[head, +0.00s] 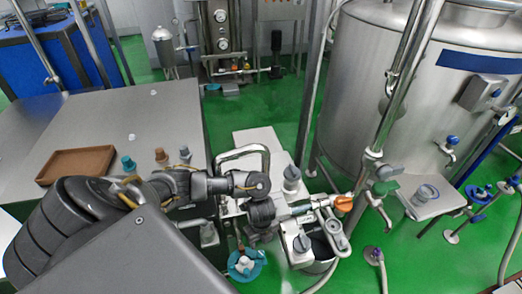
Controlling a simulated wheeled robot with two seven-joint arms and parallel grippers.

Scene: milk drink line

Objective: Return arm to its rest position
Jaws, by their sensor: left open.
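My left arm (190,184) comes in from the left and reaches over the steel table's right edge to a pump-like unit with pipes and valves (300,225). My left gripper (284,210) is at the end of this arm, above that unit and just left of an orange valve handle (343,203). It is open, and I see nothing held in it. Its fingertips are small and hard to tell from the metal fittings behind. Whether it touches the fittings cannot be told. My right gripper is not in view.
The steel table (95,122) at left bears a brown tray (76,164) and several small bottle-like items (160,156). A large steel tank (370,90) stands at right. Upright pipes (395,95) rise close to the unit. Green floor (275,110) is open behind.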

